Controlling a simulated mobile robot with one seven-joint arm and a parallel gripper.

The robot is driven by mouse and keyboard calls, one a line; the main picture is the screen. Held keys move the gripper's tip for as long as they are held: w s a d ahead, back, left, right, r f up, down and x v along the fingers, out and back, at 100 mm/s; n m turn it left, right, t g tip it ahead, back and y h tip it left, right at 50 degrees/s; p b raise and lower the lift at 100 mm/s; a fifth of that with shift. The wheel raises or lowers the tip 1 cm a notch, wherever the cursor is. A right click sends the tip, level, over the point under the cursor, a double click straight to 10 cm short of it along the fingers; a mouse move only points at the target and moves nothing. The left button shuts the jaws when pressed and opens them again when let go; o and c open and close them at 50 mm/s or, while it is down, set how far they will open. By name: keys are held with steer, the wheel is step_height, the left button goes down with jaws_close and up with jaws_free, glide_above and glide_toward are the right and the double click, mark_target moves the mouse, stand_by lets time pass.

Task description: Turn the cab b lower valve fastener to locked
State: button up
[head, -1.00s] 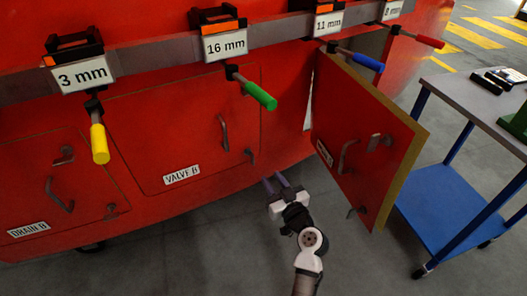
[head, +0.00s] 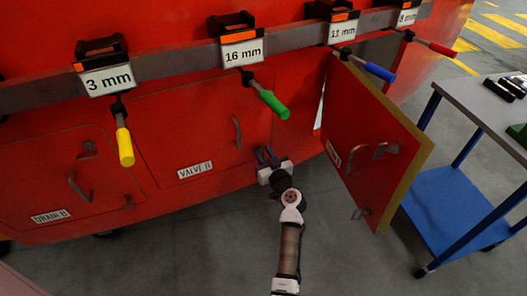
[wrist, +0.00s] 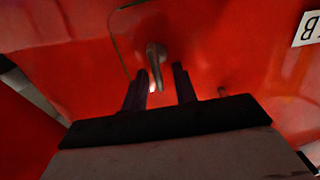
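The Valve B panel (head: 190,125) is a red hatch with a white label (head: 195,170) and a grey bar handle (head: 237,131). My gripper (head: 264,153) is at the panel's lower right corner, in front of the lower fastener, which it hides in the head view. In the wrist view, the fastener (wrist: 155,58) is a small grey lever near the panel's curved seam. My gripper's two dark fingers (wrist: 159,80) are apart, one on each side of the lever's end. I cannot tell whether either finger touches it.
An open red door (head: 370,140) with a yellowish edge stands to the right of my gripper. Above hang coloured-handled tools, including a green one (head: 273,104), on a grey rail. The Drain B panel (head: 65,185) is at left. A blue-shelved cart (head: 445,205) stands at right.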

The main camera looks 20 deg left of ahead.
jaws_close()
stand_by(0.5)
steer(key=m, duration=0.1)
steer(key=m+b, duration=0.2)
steer(key=shift+w+d+f+m, duration=0.15)
steer(key=shift+w+m, duration=0.1)
steer(key=shift+m, duration=0.15)
steer(key=m, duration=0.1)
steer(key=m+b, duration=0.1)
steer(key=m, duration=0.2)
steer(key=shift+w+d+f+b, duration=0.1)
steer(key=shift+w+d+b, duration=0.15)
steer(key=shift+b, duration=0.05)
steer(key=m, duration=0.6)
steer(key=shift+w+d+f, duration=0.15)
steer(key=shift+f, duration=0.15)
steer(key=shift+f+m+p, duration=0.2)
steer(key=shift+m, duration=0.85)
steer(key=shift+f+m+p, duration=0.15)
steer(key=shift+m, duration=0.9)
